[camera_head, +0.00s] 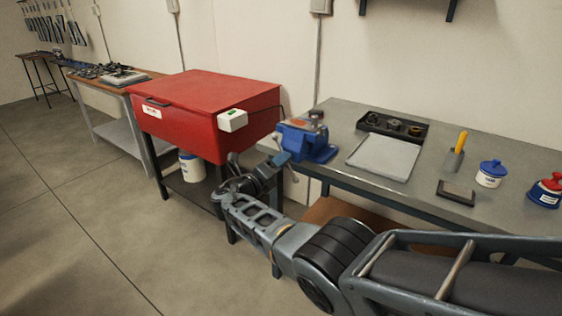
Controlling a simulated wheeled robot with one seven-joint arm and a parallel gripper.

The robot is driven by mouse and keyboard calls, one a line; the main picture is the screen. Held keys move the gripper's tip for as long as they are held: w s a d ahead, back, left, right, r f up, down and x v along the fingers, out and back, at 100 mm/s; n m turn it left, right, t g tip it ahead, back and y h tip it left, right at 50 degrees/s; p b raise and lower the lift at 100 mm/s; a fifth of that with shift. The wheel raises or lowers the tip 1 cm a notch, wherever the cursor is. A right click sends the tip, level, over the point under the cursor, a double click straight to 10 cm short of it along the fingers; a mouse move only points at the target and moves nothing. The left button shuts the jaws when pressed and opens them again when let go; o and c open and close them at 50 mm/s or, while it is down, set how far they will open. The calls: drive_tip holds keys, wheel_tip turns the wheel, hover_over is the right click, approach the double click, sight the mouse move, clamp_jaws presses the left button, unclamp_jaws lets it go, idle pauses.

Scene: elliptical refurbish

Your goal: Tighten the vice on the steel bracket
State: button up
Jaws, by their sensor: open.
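The blue vice (308,141) stands at the left front corner of the grey workbench (490,211). A small brownish-orange piece shows at the top of its jaws, probably the steel bracket (302,122), but it is too small to be sure. The vice's handle (279,150) is at its front left side, close to my gripper. My gripper (262,168) is open, just left of and below the vice, in front of the bench's edge. I cannot tell whether its fingers touch the handle.
A red lidded cabinet (205,112) stands close on the left. On the bench are a black parts tray (392,127), a pale flat tray (384,157), a yellow-handled tool (457,152), a dark flat block (456,192) and lidded pots (490,174). The floor (90,215) at left is clear.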

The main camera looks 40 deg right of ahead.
drive_tip(key=v, duration=0.5)
drive_tip(key=shift+s+a+p, duration=0.2)
drive_tip(key=shift+a+p, duration=0.15)
drive_tip(key=shift+f, duration=0.1)
